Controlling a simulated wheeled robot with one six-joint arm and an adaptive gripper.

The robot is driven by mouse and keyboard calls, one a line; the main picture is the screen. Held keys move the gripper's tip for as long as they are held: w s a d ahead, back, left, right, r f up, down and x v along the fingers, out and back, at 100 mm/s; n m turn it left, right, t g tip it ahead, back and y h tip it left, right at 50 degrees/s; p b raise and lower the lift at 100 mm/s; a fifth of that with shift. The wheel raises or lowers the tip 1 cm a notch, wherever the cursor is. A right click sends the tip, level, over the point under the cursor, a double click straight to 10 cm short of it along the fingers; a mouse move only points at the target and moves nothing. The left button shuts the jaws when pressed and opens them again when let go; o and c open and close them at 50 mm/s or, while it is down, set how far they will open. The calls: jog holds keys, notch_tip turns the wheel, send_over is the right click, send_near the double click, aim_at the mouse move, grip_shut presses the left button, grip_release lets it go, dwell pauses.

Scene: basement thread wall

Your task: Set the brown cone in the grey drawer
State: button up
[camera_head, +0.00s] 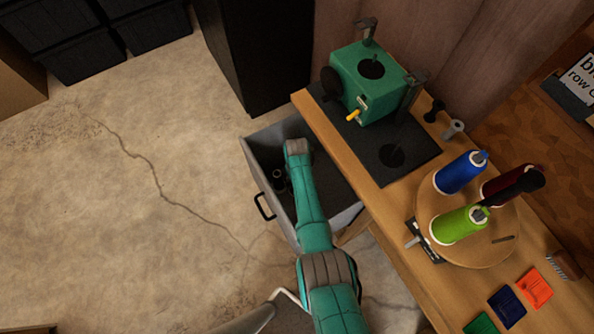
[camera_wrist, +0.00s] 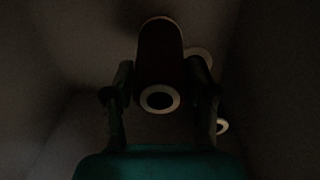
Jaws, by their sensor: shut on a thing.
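The grey drawer (camera_head: 332,218) is pulled out under the workbench, and my arm reaches down into it. In the wrist view, my gripper (camera_wrist: 161,88) is shut on the brown cone (camera_wrist: 160,62), with one finger on each side. The cone looks very dark here, with a pale ring around a dark hole at its near end. It is inside the drawer's dark walls; whether it touches the floor I cannot tell. My gripper's fingers and the held cone are hidden by my arm in the head view.
A dark spool (camera_head: 279,180) stands in the drawer left of my arm. The wrist view shows pale rings (camera_wrist: 222,127) of other things close by on the right. The bench (camera_head: 345,165) edge and a black cabinet (camera_head: 262,60) border the drawer.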

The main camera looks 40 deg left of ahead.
jog(key=o, duration=1.1)
notch_tip(320, 180, up, 12)
jog(key=shift+r, duration=0.1)
dwell(0.7)
